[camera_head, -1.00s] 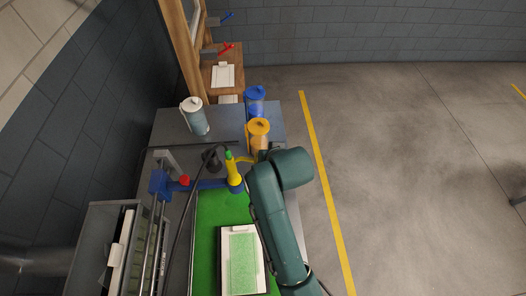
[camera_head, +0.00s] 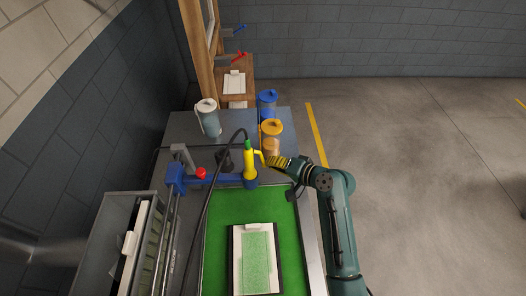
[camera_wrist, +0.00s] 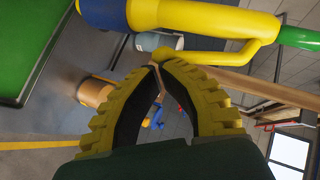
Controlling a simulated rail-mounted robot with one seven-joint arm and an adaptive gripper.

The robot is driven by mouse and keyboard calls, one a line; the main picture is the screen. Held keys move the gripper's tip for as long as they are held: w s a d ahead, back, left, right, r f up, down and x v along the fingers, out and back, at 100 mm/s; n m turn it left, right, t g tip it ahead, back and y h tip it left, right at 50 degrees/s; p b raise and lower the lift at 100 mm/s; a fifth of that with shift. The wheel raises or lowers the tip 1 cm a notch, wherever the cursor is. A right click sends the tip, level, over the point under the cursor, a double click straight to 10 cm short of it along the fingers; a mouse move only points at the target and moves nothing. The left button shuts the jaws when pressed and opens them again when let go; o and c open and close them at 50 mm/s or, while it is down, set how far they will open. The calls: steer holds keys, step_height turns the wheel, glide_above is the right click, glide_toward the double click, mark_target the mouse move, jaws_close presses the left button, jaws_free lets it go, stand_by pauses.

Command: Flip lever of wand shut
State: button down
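The wand (camera_head: 249,162) stands upright in a blue holder, with a yellow body and a green top. Its yellow lever (camera_head: 258,156) sticks out on the right side, angled away from the body. In the wrist view the wand (camera_wrist: 205,18) lies across the top, with the lever (camera_wrist: 195,56) bending below it. My gripper (camera_head: 269,161) is just right of the lever. In the wrist view my gripper's fingertips (camera_wrist: 159,68) are together, close to the lever, with nothing seen between them. I cannot tell whether they touch the lever.
A green mat (camera_head: 220,212) holds a framed panel (camera_head: 256,262). Orange (camera_head: 271,135), blue (camera_head: 266,105) and grey (camera_head: 209,120) canisters stand behind the wand. A black hose (camera_head: 210,190) runs left of it. Open floor lies to the right.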

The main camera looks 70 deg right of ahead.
steer(key=shift+d+r, duration=0.1)
steer(key=shift+r, duration=0.1)
steer(key=shift+r+p, duration=0.8)
steer(key=d+r+v, duration=0.1)
steer(key=d+v, duration=0.1)
steer(key=v, duration=1.1)
steer(key=shift+d+r, duration=0.15)
steer(key=shift+r, duration=0.1)
